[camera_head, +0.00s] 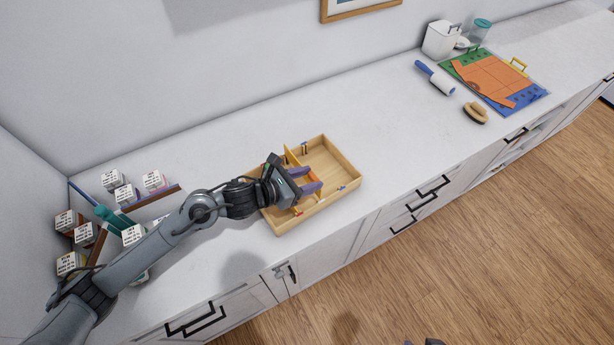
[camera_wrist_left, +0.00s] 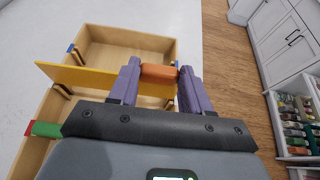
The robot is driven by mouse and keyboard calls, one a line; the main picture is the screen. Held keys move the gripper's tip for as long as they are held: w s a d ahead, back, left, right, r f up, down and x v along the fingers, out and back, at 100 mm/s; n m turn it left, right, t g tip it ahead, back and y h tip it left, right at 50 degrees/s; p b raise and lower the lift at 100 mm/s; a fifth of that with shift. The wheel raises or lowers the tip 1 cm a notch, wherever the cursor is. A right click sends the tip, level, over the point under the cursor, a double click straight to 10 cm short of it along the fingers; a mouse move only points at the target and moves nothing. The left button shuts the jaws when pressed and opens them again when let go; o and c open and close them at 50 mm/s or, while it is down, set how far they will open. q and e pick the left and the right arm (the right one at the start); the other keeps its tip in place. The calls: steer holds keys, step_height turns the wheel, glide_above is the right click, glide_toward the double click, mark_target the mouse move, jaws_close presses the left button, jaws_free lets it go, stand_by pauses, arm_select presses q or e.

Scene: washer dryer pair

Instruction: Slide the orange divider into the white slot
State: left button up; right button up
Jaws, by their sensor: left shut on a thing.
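The orange divider (camera_head: 291,158) is a thin yellow-orange panel across the wooden tray (camera_head: 345,160). In the left wrist view its panel (camera_wrist_left: 95,79) spans the tray, with a darker orange grip block (camera_wrist_left: 158,72) on it. My left gripper (camera_head: 311,180) is over the tray, its purple fingers (camera_wrist_left: 160,85) shut on that block. Small slot holders show on the tray walls, one with blue (camera_wrist_left: 71,48) and one with red (camera_wrist_left: 29,128) and green. I cannot make out which is white, or whether the panel is seated in a slot. The gripper hides part of the panel.
A lint roller (camera_head: 436,78), a brush (camera_head: 475,113) and a coloured board (camera_head: 520,90) lie at the far right. The counter between is clear. A dark part, perhaps mine, shows at the bottom edge.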

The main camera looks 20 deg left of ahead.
arm_select(q)
steer(key=shift+f+b, duration=2.2)
steer(key=shift+f, duration=0.15)
steer(key=o, duration=1.1)
steer(key=shift+r, duration=0.1)
steer(key=shift+r+p, duration=0.95)
steer(key=shift+r, duration=0.6)
steer(key=shift+r+p, duration=1)
steer(key=shift+r, duration=0.85)
